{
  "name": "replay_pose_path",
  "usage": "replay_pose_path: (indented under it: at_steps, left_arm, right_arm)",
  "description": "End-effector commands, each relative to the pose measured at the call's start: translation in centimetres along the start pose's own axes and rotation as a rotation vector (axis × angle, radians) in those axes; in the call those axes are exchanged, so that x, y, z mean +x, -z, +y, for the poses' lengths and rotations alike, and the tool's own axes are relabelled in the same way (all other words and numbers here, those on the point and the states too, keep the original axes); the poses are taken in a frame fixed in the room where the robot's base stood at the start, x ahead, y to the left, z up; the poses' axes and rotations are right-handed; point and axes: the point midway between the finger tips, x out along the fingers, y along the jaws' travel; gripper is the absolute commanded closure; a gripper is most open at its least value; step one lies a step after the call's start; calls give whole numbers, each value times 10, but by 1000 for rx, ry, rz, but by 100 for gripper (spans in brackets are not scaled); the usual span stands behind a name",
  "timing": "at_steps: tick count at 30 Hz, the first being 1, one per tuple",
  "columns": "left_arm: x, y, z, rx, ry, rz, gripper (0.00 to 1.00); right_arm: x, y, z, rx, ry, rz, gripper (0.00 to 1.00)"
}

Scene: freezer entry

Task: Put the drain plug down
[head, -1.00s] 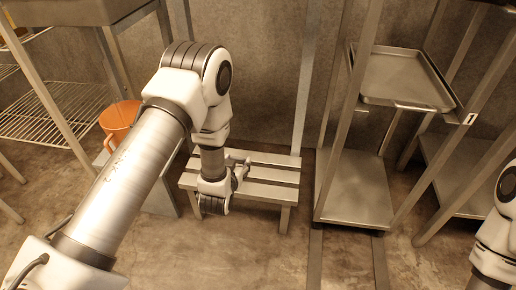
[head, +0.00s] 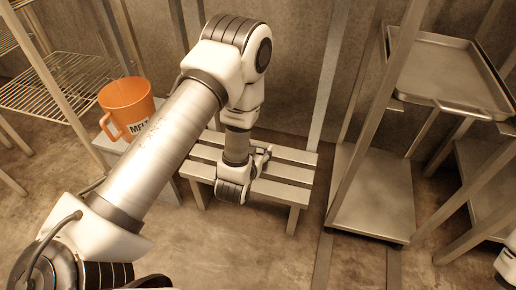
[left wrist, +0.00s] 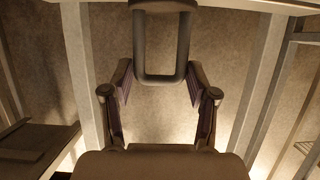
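In the left wrist view a dark U-shaped handle with a brown block at its far end, which I take for the drain plug (left wrist: 161,77), lies between the fingertips of my left gripper (left wrist: 160,80). The fingers stand well apart and their tips meet the two sides of the handle. In the head view the left gripper (head: 262,160) is small and partly hidden by my wrist, in front of or above the slatted metal bench (head: 285,171). I cannot make out the plug there. My right gripper is out of view.
An orange mug-like bucket (head: 126,104) with a label stands on a grey box at the left, near a wire shelf (head: 50,95). A metal rack at the right holds a tray (head: 445,70) above a lower shelf (head: 370,195). The floor (head: 260,250) in front of the bench is clear.

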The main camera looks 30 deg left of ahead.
Motion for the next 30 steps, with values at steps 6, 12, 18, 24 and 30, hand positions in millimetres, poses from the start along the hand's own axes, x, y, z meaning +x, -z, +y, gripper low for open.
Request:
replay_pose_path:
  at_steps: [6, 12, 18, 24, 30]
  left_arm:
    - [0, 0, 0, 0, 0, 0, 20]
    - [-2, 5, 0, 0, 0, 1, 20]
    - [-40, 8, 0, 4, -1, -6, 20]
    - [-93, 7, 0, 5, -1, -6, 20]
    - [-120, 5, 0, 2, -1, -2, 20]
  right_arm:
    - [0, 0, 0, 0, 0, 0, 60]
    - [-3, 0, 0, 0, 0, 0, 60]
    - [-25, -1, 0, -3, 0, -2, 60]
    - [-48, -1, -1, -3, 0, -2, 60]
    - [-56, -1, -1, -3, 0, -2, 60]
